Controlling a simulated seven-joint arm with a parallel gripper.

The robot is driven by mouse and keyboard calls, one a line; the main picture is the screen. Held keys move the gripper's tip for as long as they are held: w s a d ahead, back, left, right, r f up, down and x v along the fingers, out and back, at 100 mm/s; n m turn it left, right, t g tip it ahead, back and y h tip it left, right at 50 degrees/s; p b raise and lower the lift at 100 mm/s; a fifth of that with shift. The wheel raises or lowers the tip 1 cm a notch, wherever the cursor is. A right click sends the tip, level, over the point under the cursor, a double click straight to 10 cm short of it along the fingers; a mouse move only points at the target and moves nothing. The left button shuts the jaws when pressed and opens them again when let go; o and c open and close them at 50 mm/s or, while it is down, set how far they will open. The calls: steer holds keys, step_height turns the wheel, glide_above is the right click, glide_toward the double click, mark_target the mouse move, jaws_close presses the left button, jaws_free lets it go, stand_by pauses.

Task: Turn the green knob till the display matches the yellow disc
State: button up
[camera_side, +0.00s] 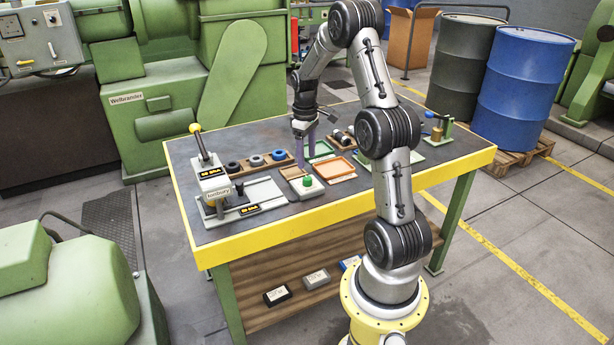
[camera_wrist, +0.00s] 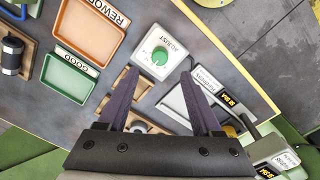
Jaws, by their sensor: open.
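The green knob (camera_side: 307,181) sits on a light box near the table's front edge. In the wrist view the knob (camera_wrist: 160,56) is on the box face marked "ADJUST". My gripper (camera_side: 304,146) points down above the table, behind the knob box and apart from it. In the wrist view its two purple fingers (camera_wrist: 160,75) are spread with nothing between them. A black display with yellow characters (camera_side: 250,209) lies at the tester's base; it also shows in the wrist view (camera_wrist: 229,98). Its characters are too small to read surely. I cannot make out the yellow disc for certain.
The lever tester (camera_side: 213,185) stands left of the knob box. A wooden rack (camera_side: 236,170) with several rings lies behind. An orange "REWORK" tray (camera_wrist: 92,28) and a green "GOOD" tray (camera_wrist: 67,80) lie beside the box.

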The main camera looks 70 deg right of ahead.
mark_target(307, 178)
steer(key=f, duration=0.7)
steer(key=shift+d+f, duration=0.2)
steer(key=shift+f, duration=0.2)
jaws_close()
